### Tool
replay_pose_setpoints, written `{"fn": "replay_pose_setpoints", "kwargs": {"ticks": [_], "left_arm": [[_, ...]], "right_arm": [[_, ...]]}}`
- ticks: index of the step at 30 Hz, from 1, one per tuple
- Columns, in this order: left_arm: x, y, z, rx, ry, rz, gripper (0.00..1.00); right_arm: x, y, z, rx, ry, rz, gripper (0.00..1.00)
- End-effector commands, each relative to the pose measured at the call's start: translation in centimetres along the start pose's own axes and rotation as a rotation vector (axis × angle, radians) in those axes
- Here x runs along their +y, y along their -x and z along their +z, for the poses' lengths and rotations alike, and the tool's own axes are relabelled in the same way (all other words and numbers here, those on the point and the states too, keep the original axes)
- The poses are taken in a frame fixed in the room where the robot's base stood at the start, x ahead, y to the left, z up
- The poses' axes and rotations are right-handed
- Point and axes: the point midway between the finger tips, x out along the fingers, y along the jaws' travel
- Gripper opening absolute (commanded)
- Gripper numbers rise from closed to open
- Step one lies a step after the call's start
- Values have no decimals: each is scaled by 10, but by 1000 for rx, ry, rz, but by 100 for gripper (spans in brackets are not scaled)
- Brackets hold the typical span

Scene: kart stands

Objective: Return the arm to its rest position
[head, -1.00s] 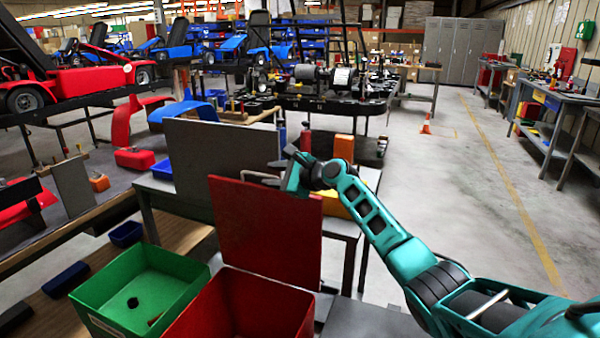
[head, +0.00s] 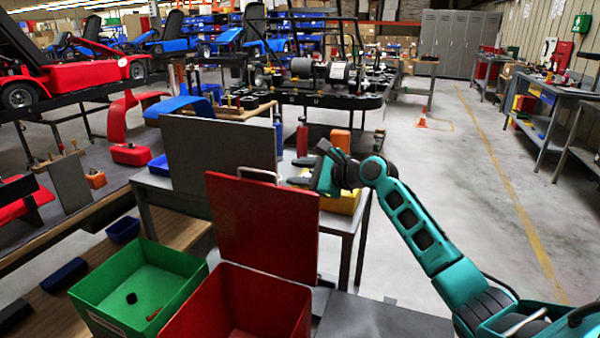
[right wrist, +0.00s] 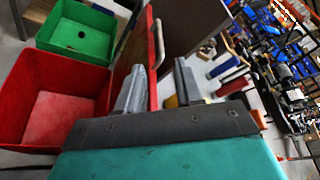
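My right gripper (head: 306,168) is at the end of the teal arm, beside the upper right corner of a raised red lid (head: 262,228). In the right wrist view its two grey fingers (right wrist: 158,70) stand apart with nothing held between them; the lid's edge shows beyond the gap. The lid stands upright at the back of a red bin (head: 250,305), which is open and looks empty. A metal handle (head: 258,171) sits on the lid's top edge, a little left of the fingers. My left gripper is out of view.
A green bin (head: 165,262) with a small dark item stands left of the red bin. A grey panel (head: 190,150) and a table with a yellow bin (head: 345,202) are behind the lid. Open floor (head: 450,200) lies to the right.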

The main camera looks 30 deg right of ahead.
Motion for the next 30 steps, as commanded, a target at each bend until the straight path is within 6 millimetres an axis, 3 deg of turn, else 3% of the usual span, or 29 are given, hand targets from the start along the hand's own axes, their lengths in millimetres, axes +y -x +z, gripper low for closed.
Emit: {"fn": "replay_pose_setpoints", "kwargs": {"ticks": [8,11,14,20,24,30], "left_arm": [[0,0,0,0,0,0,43],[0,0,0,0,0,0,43],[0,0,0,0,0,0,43],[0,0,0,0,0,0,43],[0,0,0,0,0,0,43],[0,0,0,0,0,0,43]], "right_arm": [[2,-1,-1,2,5,2,36],[22,-4,-9,24,66,17,36],[68,-10,-26,71,232,53,36],[203,1,-63,156,793,176,36],[290,29,-71,160,1207,268,36],[387,83,-60,108,1765,379,36]]}}
